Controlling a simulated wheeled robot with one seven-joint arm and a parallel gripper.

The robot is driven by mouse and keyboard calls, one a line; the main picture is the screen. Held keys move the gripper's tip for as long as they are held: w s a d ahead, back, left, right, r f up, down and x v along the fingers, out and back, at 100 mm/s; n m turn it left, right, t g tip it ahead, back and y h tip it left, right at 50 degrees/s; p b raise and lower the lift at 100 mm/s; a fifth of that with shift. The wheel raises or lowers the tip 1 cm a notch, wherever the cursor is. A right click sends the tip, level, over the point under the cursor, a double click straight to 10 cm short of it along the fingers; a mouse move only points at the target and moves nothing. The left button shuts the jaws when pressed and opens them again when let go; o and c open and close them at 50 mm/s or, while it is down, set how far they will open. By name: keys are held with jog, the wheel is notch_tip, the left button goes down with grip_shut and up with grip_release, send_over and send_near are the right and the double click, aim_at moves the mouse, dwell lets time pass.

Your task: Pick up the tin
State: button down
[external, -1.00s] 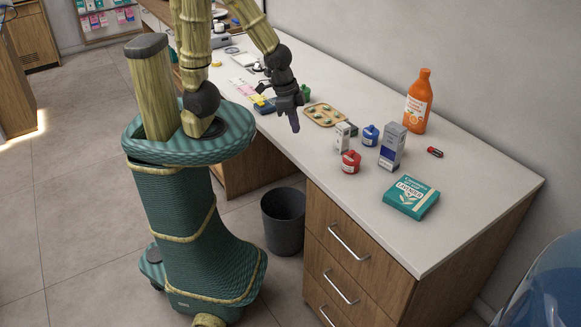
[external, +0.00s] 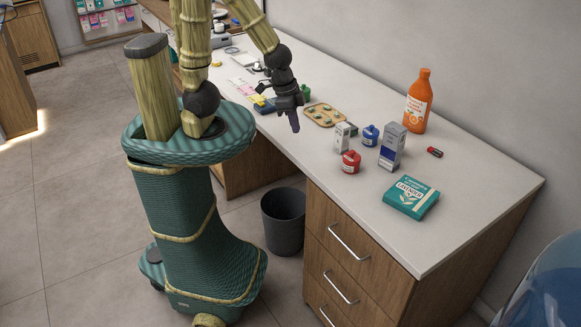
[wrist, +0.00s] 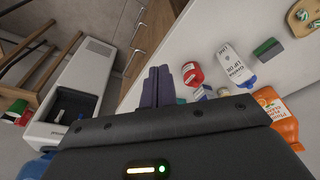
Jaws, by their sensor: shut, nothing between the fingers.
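No object is plainly marked as a tin. A flat teal lavender pack (external: 411,197) lies nearer the counter's front right. My gripper (external: 295,124) hangs over the counter's front edge, left of these things and apart from them. Its dark purple fingers (wrist: 157,86) are together and hold nothing.
A tan tray (external: 325,115) lies behind my gripper. A bin (external: 284,221) stands below. The counter's right end (external: 485,195) is clear.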

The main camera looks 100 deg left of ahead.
jog(key=c, duration=0.5)
grip_release()
